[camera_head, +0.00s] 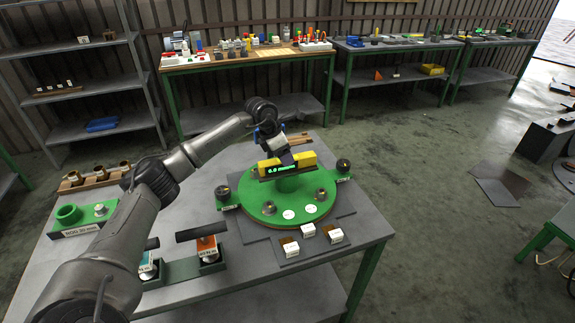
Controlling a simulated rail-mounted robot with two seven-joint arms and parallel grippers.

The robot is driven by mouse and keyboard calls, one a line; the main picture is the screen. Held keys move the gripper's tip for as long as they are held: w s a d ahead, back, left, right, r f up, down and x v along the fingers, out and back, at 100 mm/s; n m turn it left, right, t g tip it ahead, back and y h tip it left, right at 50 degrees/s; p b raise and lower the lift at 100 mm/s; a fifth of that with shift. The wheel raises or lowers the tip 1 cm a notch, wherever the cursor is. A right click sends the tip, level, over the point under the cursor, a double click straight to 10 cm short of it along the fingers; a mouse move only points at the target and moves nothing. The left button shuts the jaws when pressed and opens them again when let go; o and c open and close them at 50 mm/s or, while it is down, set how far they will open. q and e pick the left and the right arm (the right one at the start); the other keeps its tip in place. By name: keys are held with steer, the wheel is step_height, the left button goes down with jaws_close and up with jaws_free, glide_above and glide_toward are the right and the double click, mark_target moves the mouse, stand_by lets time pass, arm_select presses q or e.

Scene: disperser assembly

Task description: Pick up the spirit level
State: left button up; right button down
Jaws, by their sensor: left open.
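The spirit level (285,168) is a yellow and black bar with a lit green display on its front. It sits over the middle of the round green plate (252,208), roughly level. My left arm reaches in from the left across the table. My left gripper (284,157) is open, just above and behind the middle of the level. Its fingertips are small and partly hidden, so I cannot tell whether they touch it. My right gripper is not in view.
The grey table (120,205) also bears two black-handled tools in a green holder (180,271), small white-labelled blocks (308,229), a green ring base (69,214) and a wooden rack (95,177). Dark knobs stand around the plate. Workbenches line the back wall.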

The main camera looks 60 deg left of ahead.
arm_select(q)
steer(key=x, duration=0.3)
steer(key=shift+f+b, duration=0.35)
steer(key=shift+f, duration=0.05)
steer(key=shift+r, duration=0.1)
jaws_close()
